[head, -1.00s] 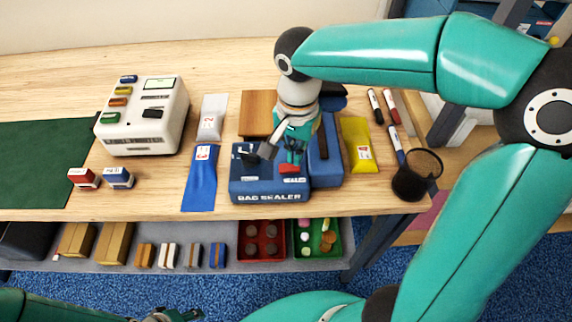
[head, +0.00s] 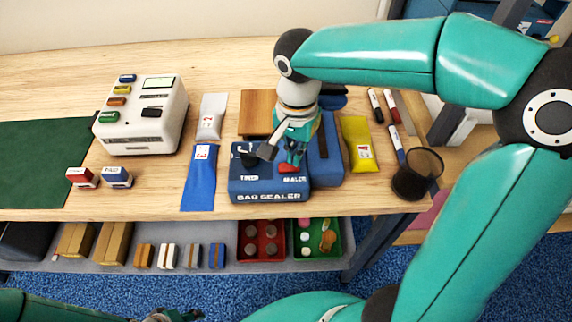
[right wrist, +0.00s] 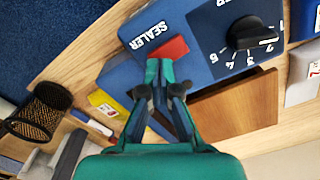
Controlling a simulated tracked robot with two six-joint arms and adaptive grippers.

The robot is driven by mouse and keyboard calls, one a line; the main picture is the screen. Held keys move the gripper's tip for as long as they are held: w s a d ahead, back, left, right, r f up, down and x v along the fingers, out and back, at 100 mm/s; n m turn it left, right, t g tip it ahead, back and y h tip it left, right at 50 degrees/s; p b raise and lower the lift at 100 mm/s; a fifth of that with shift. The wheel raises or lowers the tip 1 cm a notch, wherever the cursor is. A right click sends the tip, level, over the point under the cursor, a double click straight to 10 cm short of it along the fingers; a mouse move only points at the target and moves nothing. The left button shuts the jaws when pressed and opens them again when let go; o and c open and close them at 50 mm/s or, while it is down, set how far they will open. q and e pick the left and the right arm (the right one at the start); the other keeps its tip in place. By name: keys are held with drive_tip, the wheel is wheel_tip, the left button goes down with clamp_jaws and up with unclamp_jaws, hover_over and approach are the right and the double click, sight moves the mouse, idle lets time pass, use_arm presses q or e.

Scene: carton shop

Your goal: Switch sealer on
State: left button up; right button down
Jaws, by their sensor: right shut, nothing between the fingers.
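The blue bag sealer (head: 270,197) stands at the front edge of the table, with a black timer knob (head: 250,158) and a red switch (head: 290,168) above the word SEALER. The right wrist view shows the red switch (right wrist: 175,48) and the knob (right wrist: 250,33). My right gripper (head: 291,158) points down at the red switch, shut and empty. In the right wrist view its fingertips (right wrist: 160,66) are at the switch's edge, seemingly touching; exact contact is unclear. My left gripper (head: 168,316) shows only partly at the bottom edge, its fingers not readable.
A blue pouch (head: 199,180) lies left of the sealer and a yellow pouch (head: 357,145) right of it. A white machine (head: 150,125) stands further left. A mesh cup (head: 416,176) stands near the right front edge. A shelf (head: 235,262) below holds boxes and trays.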

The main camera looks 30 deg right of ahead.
drive_tip(key=shift+f+b, duration=0.75)
drive_tip(key=shift+f, duration=0.2)
drive_tip(key=shift+r, duration=0.15)
drive_tip(key=shift+r+p, duration=3)
drive_tip(key=shift+r, duration=0.45)
